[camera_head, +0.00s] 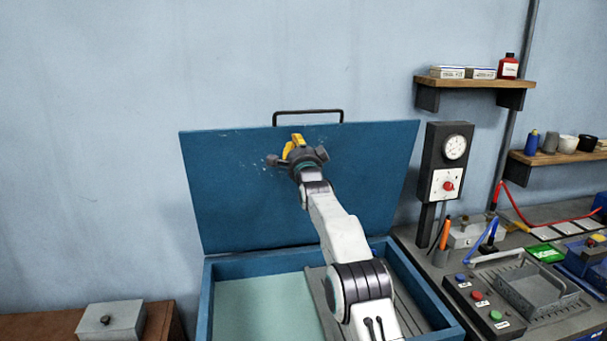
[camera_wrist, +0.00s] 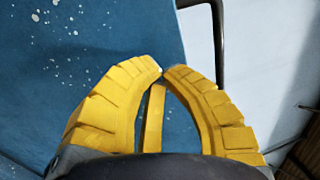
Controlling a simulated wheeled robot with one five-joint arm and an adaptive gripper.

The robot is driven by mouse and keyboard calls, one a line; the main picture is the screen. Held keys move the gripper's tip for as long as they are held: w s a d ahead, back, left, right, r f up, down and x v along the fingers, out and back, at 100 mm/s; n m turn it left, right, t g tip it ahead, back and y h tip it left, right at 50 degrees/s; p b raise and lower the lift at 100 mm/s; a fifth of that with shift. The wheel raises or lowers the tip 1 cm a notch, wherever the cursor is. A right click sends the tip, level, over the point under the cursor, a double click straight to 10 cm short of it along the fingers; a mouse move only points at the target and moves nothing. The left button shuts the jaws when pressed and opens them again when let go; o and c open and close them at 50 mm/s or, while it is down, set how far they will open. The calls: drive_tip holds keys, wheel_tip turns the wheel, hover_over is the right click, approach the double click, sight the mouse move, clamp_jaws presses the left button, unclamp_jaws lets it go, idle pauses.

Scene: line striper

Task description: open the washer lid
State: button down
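The blue washer lid (camera_head: 225,195) stands raised, nearly upright and leaning a little back toward the wall, hinged at the rear of the washer (camera_head: 205,305). Its dark bar handle (camera_head: 308,112) sticks up above the top edge, and also shows at the top of the wrist view (camera_wrist: 219,40). My gripper (camera_head: 296,142) is in front of the lid's inner face, just below the handle. In the wrist view its yellow fingertips (camera_wrist: 163,70) meet or almost meet, with nothing between them. The handle is outside the fingers. Whether the fingers touch the lid is unclear.
The washer's basin is open below my arm, with a pale green area and a dark slatted rack. A gauge box (camera_head: 446,170) stands right of the lid. A cluttered bench (camera_head: 560,320) lies right, and a grey box (camera_head: 110,321) sits lower left.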

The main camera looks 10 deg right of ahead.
drive_tip(key=b+v, duration=0.9)
drive_tip(key=v, duration=0.1)
wheel_tip(320, 180, down, 19)
drive_tip(key=s+n+g, duration=0.2)
drive_tip(key=n+g, duration=0.5)
drive_tip(key=n, duration=0.3)
drive_tip(key=s+f+n+g, duration=0.4)
drive_tip(key=s+f+g, duration=0.2)
drive_tip(key=s+f, duration=0.6)
drive_tip(key=s+f+n+g, duration=0.2)
drive_tip(key=s+g, duration=0.1)
drive_tip(key=s, duration=0.7)
drive_tip(key=s+f+n+g, duration=0.2)
drive_tip(key=s+f+g, duration=0.1)
drive_tip(key=s, duration=0.7)
drive_tip(key=s+r+t, duration=0.1)
drive_tip(key=s+r, duration=0.2)
drive_tip(key=s, duration=0.6)
drive_tip(key=s+r+t, duration=0.1)
drive_tip(key=s+r, duration=0.3)
drive_tip(key=s, duration=0.5)
drive_tip(key=shift+s+d+r, duration=0.2)
drive_tip(key=shift+s+d, duration=0.1)
drive_tip(key=shift+d, duration=0.15)
